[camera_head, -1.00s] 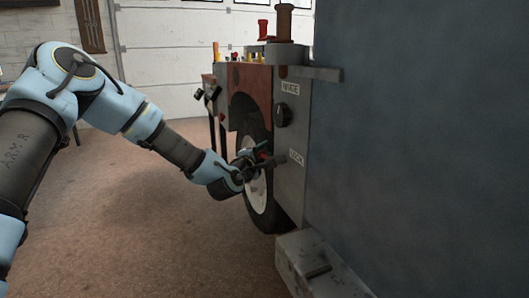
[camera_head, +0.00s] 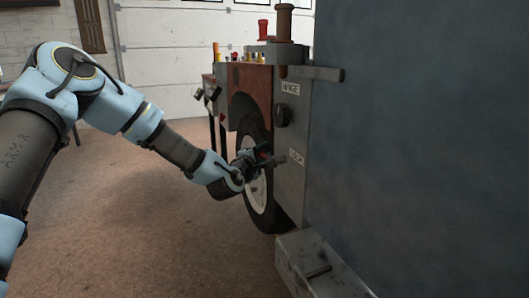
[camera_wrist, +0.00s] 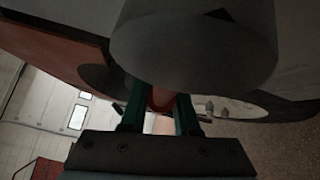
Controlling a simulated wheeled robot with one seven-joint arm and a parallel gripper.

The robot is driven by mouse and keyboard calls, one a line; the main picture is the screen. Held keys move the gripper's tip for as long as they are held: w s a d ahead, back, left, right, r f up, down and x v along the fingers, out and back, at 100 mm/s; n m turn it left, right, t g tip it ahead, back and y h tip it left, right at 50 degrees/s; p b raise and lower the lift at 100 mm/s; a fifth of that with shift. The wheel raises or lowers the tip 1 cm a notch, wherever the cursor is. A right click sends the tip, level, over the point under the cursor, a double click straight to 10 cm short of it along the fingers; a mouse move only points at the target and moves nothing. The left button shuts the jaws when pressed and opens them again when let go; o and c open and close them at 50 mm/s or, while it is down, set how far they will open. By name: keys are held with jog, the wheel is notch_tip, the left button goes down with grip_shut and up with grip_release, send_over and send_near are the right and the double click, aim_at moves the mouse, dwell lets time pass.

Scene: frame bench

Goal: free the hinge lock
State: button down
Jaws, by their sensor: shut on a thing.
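The hinge lock (camera_head: 279,160) is a short grey stub on the grey post, beside a label reading LOCK (camera_head: 297,156). A small red part shows at its outer end, at my fingers. My gripper (camera_head: 264,157) reaches it from the left. In the wrist view, my two green fingers (camera_wrist: 160,112) are shut on a reddish piece (camera_wrist: 162,97), which I take for the lock's handle. A large grey cylinder (camera_wrist: 195,45) fills the top of that view and hides what lies behind it. Whether the lock is engaged cannot be seen.
A dark knob (camera_head: 283,116) sits above the lock, under a HINGE label (camera_head: 290,88). A wheel (camera_head: 257,190) stands behind my gripper. A large blue-grey panel (camera_head: 420,150) fills the right side. A grey box (camera_head: 305,262) sits low in front. The floor at left is clear.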

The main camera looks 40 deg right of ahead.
dwell(0.4)
jog(key=f+n+y+p, duration=0.1)
jog(key=s+f+n+g+p, duration=0.1)
jog(key=f+g+y+p, duration=0.1)
jog(key=f+p, duration=0.1)
jog(key=shift+s+a+f+n+y, duration=0.1)
jog(key=shift+s+a+n+y, duration=0.2)
jog(key=shift+n, duration=0.1)
jog(key=c, duration=0.7)
grip_release()
jog(key=shift+w, duration=0.1)
jog(key=shift+o, duration=0.2)
jog(key=v, duration=1)
jog(key=shift+s+a+p, duration=0.25)
jog(key=shift+a+p, duration=0.05)
jog(key=shift+p, duration=0.1)
